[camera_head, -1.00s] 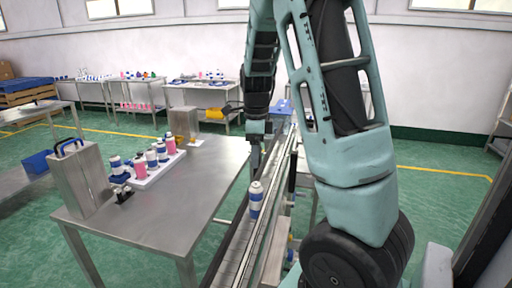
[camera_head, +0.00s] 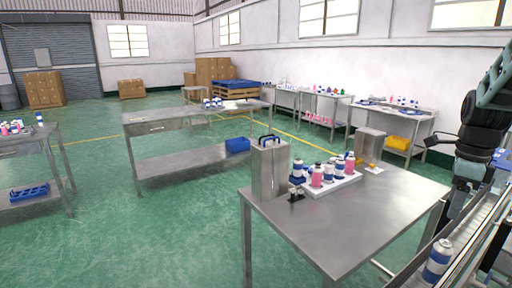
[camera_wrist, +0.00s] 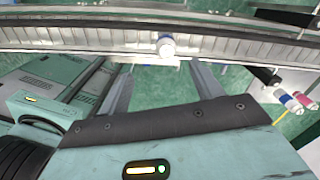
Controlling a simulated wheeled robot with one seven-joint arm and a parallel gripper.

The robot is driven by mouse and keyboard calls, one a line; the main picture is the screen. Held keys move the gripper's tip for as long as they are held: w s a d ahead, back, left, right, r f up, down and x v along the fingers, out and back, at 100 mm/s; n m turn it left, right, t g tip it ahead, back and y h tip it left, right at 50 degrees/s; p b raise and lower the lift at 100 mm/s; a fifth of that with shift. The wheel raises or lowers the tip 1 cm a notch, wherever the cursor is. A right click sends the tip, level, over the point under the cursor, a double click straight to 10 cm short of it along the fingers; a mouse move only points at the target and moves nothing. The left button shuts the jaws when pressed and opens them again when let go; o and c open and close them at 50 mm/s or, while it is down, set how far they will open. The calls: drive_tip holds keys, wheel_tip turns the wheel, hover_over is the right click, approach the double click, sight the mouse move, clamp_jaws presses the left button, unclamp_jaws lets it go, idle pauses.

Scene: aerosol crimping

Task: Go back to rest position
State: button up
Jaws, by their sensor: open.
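My gripper (camera_head: 455,208) is at the right edge in the head view, above and behind a white can with a blue band (camera_head: 437,262) standing on the conveyor (camera_head: 413,281). In the wrist view my gripper (camera_wrist: 161,66) has its two grey fingers spread apart, with nothing between them. The can (camera_wrist: 166,46) shows beyond the fingertips on the conveyor belt (camera_wrist: 90,40), clear of the fingers. Part of my arm is cut off at the right edge of the head view.
A steel table (camera_head: 370,215) left of the conveyor holds a white tray (camera_head: 335,183) with several pink and blue-white cans, and a metal box with a handle (camera_head: 270,170). Other tables (camera_head: 185,118) stand farther back. Green floor (camera_head: 150,235) is open at the left.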

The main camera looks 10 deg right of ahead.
drive_tip(key=a+f+n+b, duration=0.1)
drive_tip(key=a+f+n, duration=0.2)
drive_tip(key=a+n, duration=1.6)
drive_tip(key=s+a+f+n+b, duration=0.1)
drive_tip(key=s+a+f+n, duration=0.2)
drive_tip(key=s+a+n, duration=1.4)
drive_tip(key=a, duration=0.3)
drive_tip(key=shift+s+b, duration=0.3)
drive_tip(key=shift+b, duration=0.05)
